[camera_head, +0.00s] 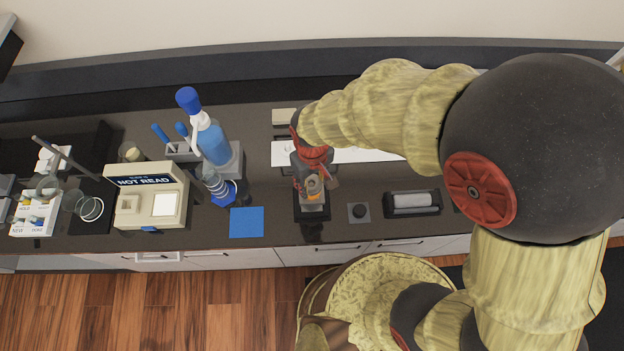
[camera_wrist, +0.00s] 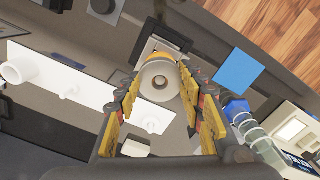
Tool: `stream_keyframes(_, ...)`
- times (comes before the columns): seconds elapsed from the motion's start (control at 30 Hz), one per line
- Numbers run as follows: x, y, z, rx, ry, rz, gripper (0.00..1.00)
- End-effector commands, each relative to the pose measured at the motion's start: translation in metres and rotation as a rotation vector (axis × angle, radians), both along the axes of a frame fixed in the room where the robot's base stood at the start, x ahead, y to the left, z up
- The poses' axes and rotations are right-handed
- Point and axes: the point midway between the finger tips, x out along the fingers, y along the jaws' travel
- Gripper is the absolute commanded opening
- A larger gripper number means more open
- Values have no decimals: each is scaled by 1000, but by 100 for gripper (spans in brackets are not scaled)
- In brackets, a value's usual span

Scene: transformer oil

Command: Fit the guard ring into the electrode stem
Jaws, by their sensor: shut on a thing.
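My gripper (camera_head: 313,182) points down over the dark counter, above a small grey stand (camera_head: 312,211). In the wrist view its yellow-and-grey fingers close on a pale round part with a central hole (camera_wrist: 160,82), which I take to be the guard ring. The ring is seen from above, between the fingertips. In the wrist view, the stand's dark and white body shows just beyond the ring. I cannot make out the electrode stem clearly; the ring and fingers cover the area below. I cannot tell whether the ring touches anything underneath.
A white mat (camera_wrist: 88,98) with small white parts lies beside the gripper. A blue square (camera_head: 246,222), a blue bottle (camera_head: 213,143) and a cream "HOT READ" device (camera_head: 147,195) stand left. A small grey plate (camera_head: 358,212) and a dark tray (camera_head: 412,204) lie right.

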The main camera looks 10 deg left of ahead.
Motion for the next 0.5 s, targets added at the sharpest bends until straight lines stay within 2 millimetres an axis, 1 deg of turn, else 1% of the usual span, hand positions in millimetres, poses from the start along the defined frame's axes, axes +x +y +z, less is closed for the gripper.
stream_keyframes(0.5,0,0,-12,0,0,0,9)
